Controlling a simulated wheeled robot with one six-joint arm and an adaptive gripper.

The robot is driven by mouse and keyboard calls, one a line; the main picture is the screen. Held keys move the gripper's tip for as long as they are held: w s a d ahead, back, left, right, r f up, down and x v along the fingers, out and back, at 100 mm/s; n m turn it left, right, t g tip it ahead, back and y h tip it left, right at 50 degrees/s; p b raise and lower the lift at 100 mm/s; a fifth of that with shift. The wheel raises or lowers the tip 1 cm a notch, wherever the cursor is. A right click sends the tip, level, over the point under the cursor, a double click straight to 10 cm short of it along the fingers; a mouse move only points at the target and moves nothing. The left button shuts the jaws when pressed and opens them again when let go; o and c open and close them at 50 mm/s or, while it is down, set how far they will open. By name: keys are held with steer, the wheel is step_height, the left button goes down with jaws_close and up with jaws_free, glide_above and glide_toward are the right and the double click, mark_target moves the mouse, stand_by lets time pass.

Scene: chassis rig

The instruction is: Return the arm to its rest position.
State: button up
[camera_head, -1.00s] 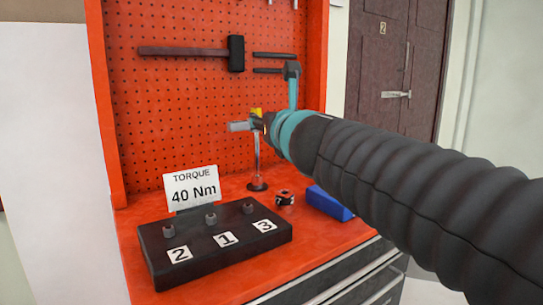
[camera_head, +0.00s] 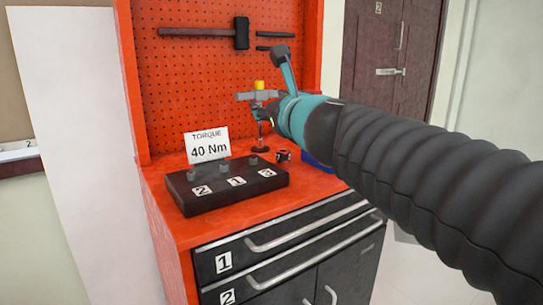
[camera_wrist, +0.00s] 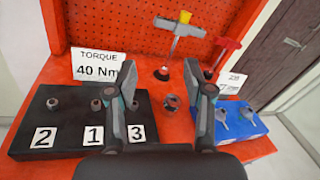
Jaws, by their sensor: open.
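My arm reaches in from the right in the head view, its dark ribbed sleeve ending in a teal wrist. My gripper (camera_wrist: 158,75) is open in the wrist view, its two dark fingers spread with nothing between them. Beyond the gap, a grey T-handle tool with a yellow cap (camera_wrist: 176,30) stands upright on a round black foot. In the head view the T-handle tool (camera_head: 258,94) shows just left of my wrist, partly hidden by it.
A black block (camera_head: 228,186) with several sockets, labelled 2, 1 and 3, lies on the red bench top. A "40 Nm" sign (camera_head: 206,146) stands behind it. A blue tray (camera_wrist: 238,122) and a red-handled tool (camera_wrist: 226,46) are at the right. A pegboard (camera_head: 190,80) rises behind.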

steer(key=s+d+f+n+g+h, duration=0.2)
steer(key=s+d+f+n, duration=0.3)
steer(key=s+f+n, duration=0.3)
steer(key=s+d+f+n+g+h+p, duration=0.1)
steer(key=s+d+f+n+g, duration=0.4)
steer(key=f, duration=0.8)
steer(key=s+d+f+n+g+h+p, duration=0.1)
steer(key=s+d+f+n+g+h, duration=0.2)
steer(key=s+f+n, duration=0.7)
steer(key=s+d+n+g, duration=0.1)
steer(key=d+n, duration=0.1)
steer(key=n, duration=0.3)
steer(key=shift+s+d+f, duration=0.25)
steer(key=shift+d, duration=0.15)
